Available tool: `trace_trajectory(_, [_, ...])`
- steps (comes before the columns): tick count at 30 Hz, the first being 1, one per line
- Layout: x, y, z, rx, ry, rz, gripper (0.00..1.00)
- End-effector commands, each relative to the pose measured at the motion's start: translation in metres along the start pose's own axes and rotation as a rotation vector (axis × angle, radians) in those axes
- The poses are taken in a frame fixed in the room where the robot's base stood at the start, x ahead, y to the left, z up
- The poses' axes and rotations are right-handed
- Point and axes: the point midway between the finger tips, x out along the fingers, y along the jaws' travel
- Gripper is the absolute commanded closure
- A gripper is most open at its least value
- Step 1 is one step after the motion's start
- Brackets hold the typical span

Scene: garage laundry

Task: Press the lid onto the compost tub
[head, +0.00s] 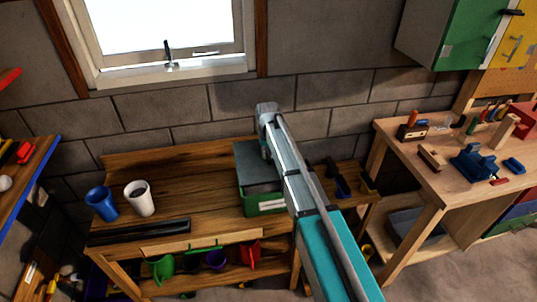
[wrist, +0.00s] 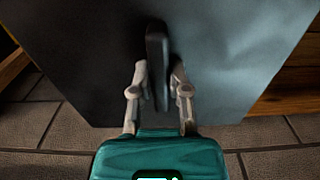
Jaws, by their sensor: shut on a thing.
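The compost tub (head: 265,204) is a green box with a pale label, standing at the right end of the wooden bench. Its grey square lid (head: 250,163) lies over the top; I cannot tell whether it is fully seated or slightly raised. In the wrist view the lid (wrist: 230,55) fills most of the picture, with an upright black handle (wrist: 156,45) at its middle. My gripper (wrist: 159,77) is shut on this handle, one finger on each side. In the head view my arm hides the fingers and the right part of the lid.
On the bench (head: 190,170), a blue cup (head: 102,203) and a white cup (head: 139,198) stand at the left, near a long black tray (head: 138,231). Coloured scoops (head: 215,259) are below the front edge. A workbench (head: 445,185) with tools stands right.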

Motion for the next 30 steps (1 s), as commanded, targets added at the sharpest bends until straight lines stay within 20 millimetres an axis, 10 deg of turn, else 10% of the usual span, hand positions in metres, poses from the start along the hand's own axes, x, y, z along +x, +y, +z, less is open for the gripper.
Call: trace_trajectory(30, [0.04, 0.002, 0.0, 0.002, 0.0, 0.0, 1.0])
